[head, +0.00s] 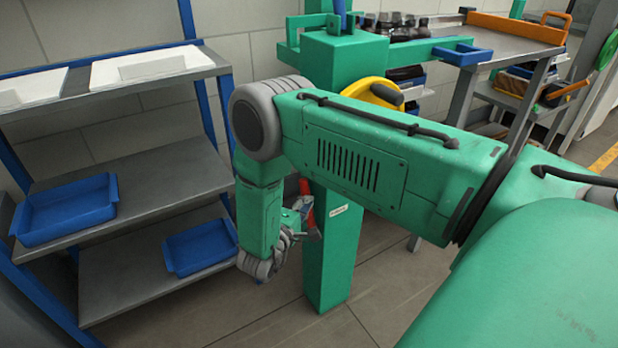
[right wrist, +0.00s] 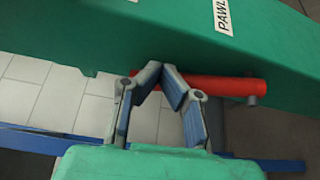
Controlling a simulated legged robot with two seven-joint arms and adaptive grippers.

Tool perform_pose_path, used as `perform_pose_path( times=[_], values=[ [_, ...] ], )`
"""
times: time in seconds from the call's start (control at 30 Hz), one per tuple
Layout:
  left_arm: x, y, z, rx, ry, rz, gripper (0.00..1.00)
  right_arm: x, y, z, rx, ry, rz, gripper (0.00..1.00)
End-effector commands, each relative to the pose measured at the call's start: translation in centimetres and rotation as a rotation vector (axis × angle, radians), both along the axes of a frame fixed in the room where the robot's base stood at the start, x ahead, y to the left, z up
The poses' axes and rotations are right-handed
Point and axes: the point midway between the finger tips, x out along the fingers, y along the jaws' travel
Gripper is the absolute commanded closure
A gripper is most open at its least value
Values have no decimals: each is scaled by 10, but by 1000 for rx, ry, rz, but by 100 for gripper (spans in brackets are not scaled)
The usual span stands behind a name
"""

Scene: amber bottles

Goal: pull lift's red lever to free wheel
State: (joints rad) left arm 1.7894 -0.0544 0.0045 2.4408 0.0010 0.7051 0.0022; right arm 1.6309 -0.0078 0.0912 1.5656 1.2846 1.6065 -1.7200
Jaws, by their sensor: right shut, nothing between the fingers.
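The lift's green post (head: 330,262) stands upright beyond my right forearm. Its red lever (head: 306,196) shows small beside the post, partly hidden by my arm. In the right wrist view the red lever (right wrist: 228,86) is a short rod lying along the green post (right wrist: 130,40), near a white label (right wrist: 224,14) reading "PAWL". My right gripper (right wrist: 163,72) is shut and empty, its fingertips by the lever's left end. One finger overlaps that end; I cannot tell whether they touch. The right gripper (head: 308,235) is small in the head view. My left gripper is out of view.
A blue-framed shelf rack (head: 140,185) with blue trays (head: 68,208) stands at the left. A yellow rounded part (head: 366,88) with a dark knob shows behind my arm. A grey bench (head: 500,42) stands at the back right. Tiled floor is clear right of the post.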

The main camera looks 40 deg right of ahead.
Motion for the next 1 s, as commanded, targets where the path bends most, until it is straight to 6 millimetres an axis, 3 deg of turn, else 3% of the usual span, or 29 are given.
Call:
perform_pose_path(
  times=[0.73, 0.87, 1.0],
  values=[
    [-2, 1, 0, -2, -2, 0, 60, 0, 2, 0, 1, 0, 1, 100],
    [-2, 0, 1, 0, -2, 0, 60, -4, 14, -2, 4, 1, 2, 100],
    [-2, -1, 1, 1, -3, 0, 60, -13, 41, -2, 6, 2, 3, 100]
  ],
)
